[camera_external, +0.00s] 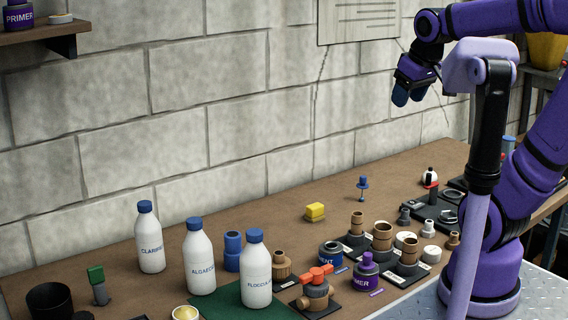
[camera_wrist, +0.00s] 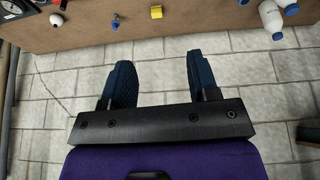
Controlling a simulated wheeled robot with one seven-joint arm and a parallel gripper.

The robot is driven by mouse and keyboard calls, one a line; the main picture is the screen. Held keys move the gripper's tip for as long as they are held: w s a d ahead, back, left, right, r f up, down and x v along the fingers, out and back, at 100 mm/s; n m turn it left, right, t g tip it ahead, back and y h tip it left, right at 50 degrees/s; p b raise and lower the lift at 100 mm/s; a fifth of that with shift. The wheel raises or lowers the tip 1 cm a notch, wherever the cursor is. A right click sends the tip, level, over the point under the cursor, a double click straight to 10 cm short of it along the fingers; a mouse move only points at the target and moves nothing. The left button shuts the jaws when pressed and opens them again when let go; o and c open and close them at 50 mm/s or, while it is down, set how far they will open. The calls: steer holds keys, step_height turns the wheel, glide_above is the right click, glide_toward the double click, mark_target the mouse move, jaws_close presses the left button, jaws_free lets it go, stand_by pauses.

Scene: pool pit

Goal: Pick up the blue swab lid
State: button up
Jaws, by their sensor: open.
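The blue swab lid (camera_external: 362,183) appears to be the small blue piece with a knob and a thin stem standing near the wall side of the workbench (camera_external: 330,196). It also shows small at the top left of the wrist view (camera_wrist: 115,22). My gripper (camera_external: 402,95) is high above the bench, in front of the block wall, up and to the right of the lid and well apart from it. In the wrist view its two dark blue fingers (camera_wrist: 160,62) are spread with nothing between them.
A yellow block (camera_external: 315,212) lies left of the lid. White bottles with blue caps (camera_external: 199,262) stand further left. Brown fittings (camera_external: 382,238), a purple primer can (camera_external: 366,277) and an orange-handled valve (camera_external: 316,290) crowd the front. Bare bench surrounds the lid.

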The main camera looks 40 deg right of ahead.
steer(key=w+d+f+g, duration=0.1)
steer(key=w+d, duration=0.1)
steer(key=w, duration=0.4)
steer(key=w+d+f, duration=0.1)
steer(key=w+d, duration=0.2)
steer(key=w, duration=0.4)
steer(key=n+g, duration=0.3)
steer(key=g, duration=0.1)
glide_above(363, 176)
step_height(363, 176, down, 28)
steer(key=shift+s, duration=0.15)
steer(key=shift+d+f, duration=0.1)
steer(key=shift+f, duration=0.45)
steer(key=f, duration=1)
steer(key=shift+w, duration=0.2)
steer(key=c, duration=0.7)
